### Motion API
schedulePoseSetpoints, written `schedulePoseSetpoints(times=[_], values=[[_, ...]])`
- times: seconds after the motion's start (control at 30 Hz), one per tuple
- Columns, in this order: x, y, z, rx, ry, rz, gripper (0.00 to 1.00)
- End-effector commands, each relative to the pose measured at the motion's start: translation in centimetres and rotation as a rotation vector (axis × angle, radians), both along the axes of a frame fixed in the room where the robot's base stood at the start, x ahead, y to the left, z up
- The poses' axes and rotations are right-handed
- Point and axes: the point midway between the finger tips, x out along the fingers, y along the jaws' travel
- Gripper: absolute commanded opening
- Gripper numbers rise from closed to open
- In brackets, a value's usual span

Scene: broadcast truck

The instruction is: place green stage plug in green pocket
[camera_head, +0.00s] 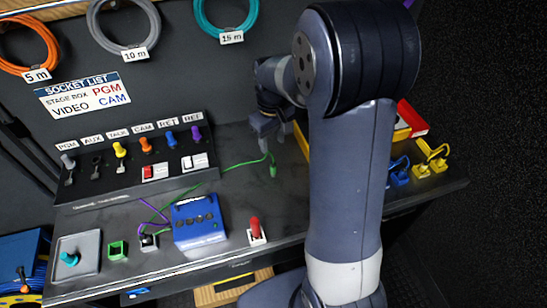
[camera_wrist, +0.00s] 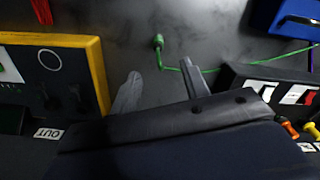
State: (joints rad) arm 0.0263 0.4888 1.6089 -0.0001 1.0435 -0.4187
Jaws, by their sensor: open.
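The green stage plug (camera_head: 272,170) stands on the worktop at the end of its green cable, just in front of my gripper (camera_head: 267,143). In the wrist view the plug (camera_wrist: 158,42) is a small green piece beyond the gap between my open fingers (camera_wrist: 160,70), apart from them. Nothing is held. The green pocket (camera_head: 117,250) is a small square green frame at the worktop's front left, and it looks empty. It is not in the wrist view.
A black fader panel (camera_head: 130,170) stands behind a blue box (camera_head: 198,220). A red lever (camera_head: 254,231) is near the front edge. A yellow-edged box (camera_wrist: 101,75) is close beside my gripper. Blue plugs (camera_head: 399,177) and yellow plugs (camera_head: 430,165) are at right. Worktop around the green plug is clear.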

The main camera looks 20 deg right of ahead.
Motion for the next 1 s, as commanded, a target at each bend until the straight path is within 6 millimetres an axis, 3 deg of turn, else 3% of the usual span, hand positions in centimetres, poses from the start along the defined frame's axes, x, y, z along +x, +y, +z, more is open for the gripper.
schedulePoseSetpoints(times=[0.07, 0.33, 0.57, 1.0], values=[[-0.1, 0.2, 0.0, 0.0, 0.006, 0.001, 0.44], [-0.1, 0.1, -4.5, 0.0, 0.004, 0.0, 0.44], [0.0, 0.0, -6.0, 0.0, 0.002, 0.0, 0.44], [0.2, -0.3, -10.6, 0.0, 0.002, 0.0, 0.44]])
